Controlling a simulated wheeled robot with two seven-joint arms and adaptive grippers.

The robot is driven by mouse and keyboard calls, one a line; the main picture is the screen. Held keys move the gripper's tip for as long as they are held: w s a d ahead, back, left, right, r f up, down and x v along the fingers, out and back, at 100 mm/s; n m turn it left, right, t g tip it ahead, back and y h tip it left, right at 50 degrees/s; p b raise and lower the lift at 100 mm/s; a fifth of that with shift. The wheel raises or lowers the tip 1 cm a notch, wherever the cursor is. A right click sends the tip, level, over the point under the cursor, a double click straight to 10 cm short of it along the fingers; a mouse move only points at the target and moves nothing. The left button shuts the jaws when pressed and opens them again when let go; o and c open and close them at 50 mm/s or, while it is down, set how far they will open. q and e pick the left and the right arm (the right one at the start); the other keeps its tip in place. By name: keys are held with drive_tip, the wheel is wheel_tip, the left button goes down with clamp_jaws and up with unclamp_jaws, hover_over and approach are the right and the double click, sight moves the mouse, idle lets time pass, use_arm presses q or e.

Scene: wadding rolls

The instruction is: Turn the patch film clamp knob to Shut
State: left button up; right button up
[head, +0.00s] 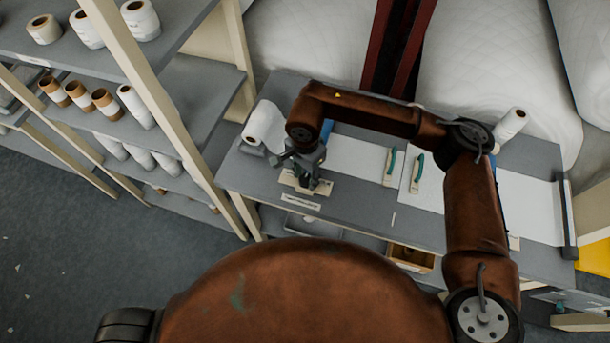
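My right arm comes in from the right and reaches across the bench (360,222). Its dark gripper (306,178) points down over a beige plate (320,188) near the bench's front left part. The clamp knob itself cannot be made out; the gripper covers the middle of the plate. Whether the fingers touch or grip anything there is too small to tell. A white label (300,201) lies in front of the plate, its text unreadable. A white film roll (264,126) lies just behind and left of the gripper. My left gripper is not in view.
Two green-handled tools (391,162) lie on white sheet on the bench. Another roll (511,123) stands at the back right. Shelves with several rolls (135,105) stand close on the left. An open wooden box (410,258) sits below the bench front.

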drive_tip(key=c, duration=0.8)
drive_tip(key=shift+m, duration=0.3)
drive_tip(key=shift+m+b, duration=0.6)
drive_tip(key=shift+m, duration=0.3)
drive_tip(key=m+b, duration=0.1)
drive_tip(key=m, duration=0.1)
drive_tip(key=shift+m, duration=0.3)
drive_tip(key=m, duration=0.4)
drive_tip(key=shift+b, duration=0.35)
drive_tip(key=shift+m, duration=2.5)
